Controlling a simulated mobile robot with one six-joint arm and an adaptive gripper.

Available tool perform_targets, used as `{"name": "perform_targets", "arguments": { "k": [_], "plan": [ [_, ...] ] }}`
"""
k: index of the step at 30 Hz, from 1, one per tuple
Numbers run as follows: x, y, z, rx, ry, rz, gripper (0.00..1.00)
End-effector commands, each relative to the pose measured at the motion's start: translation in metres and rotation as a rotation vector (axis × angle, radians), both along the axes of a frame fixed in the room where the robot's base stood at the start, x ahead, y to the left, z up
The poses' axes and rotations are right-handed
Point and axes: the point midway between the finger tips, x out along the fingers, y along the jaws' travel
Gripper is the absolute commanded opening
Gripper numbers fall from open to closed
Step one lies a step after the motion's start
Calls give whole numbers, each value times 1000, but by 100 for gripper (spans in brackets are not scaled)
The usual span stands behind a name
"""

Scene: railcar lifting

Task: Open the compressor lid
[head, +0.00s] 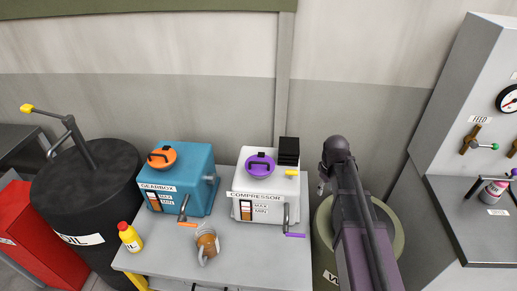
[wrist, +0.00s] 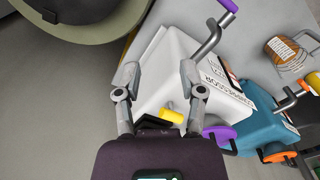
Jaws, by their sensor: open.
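The compressor (head: 246,183) is a white box with a sight gauge marked MAX and MIN, on the grey table. Its purple round lid (head: 259,166) with a dark handle sits on top. In the wrist view the compressor (wrist: 170,75) appears tilted, and the purple lid (wrist: 219,133) is partly visible right of the fingers. My gripper (wrist: 162,85) is open and empty, its two fingers in front of the compressor's side. In the head view my arm is right of the compressor and the fingers are mostly hidden. The lid looks seated, with nothing gripping it.
The blue gearbox (head: 196,181) with an orange lid (head: 162,157) stands left of the compressor. A black finned block (head: 289,151) and yellow knob (head: 291,173) adjoin the lid. A purple-handled crank (head: 295,235) sticks out in front. A mug (head: 207,243) and yellow bottle (head: 130,238) stand nearby.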

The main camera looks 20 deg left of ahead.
Motion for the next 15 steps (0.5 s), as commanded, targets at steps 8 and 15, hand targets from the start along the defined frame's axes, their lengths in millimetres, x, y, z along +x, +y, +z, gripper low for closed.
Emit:
{"name": "perform_targets", "arguments": {
  "k": [8,15],
  "plan": [
    [36,96,67,0,0,359,51],
    [51,182,113,0,0,662,51]
  ]
}}
